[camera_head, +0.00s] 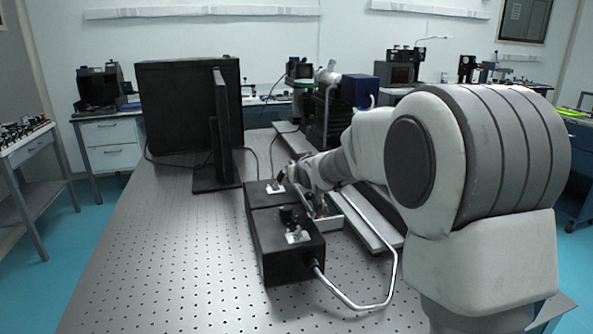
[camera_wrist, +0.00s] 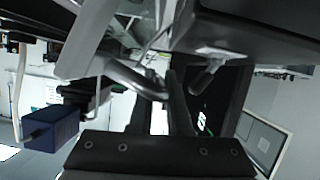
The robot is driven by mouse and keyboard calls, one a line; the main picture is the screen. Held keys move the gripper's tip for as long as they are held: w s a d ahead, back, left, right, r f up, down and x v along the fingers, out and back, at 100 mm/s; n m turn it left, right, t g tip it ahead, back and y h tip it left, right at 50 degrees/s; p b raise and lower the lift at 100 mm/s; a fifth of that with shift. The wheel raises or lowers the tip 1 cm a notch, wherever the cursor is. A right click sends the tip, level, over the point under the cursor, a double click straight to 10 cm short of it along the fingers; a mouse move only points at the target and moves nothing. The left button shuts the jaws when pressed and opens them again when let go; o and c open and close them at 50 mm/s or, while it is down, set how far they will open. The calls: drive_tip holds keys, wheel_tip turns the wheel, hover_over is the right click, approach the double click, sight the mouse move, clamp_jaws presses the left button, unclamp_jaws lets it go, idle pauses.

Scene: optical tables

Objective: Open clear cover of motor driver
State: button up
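Two black boxes, which look like the motor driver units, sit end to end on the optical table: a near box (camera_head: 275,255) and a far box (camera_head: 254,197). Each has a small pale fitting on top, one on the near box (camera_head: 298,237) and one on the far box (camera_head: 274,190). I cannot make out a clear cover for certain. My gripper in the head view is mostly hidden by my arm, close to the right of the boxes. In the wrist view my gripper (camera_wrist: 164,78) points its two dark fingers up among the equipment; its tips are unclear against the background.
A bent metal tube (camera_head: 352,303) runs from the near box around to the right. A pale rail (camera_head: 372,226) lies right of the boxes. The optical table (camera_head: 150,260) is clear at front left. A blue block (camera_wrist: 50,127) shows in the wrist view.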

drive_tip(key=o, duration=0.4)
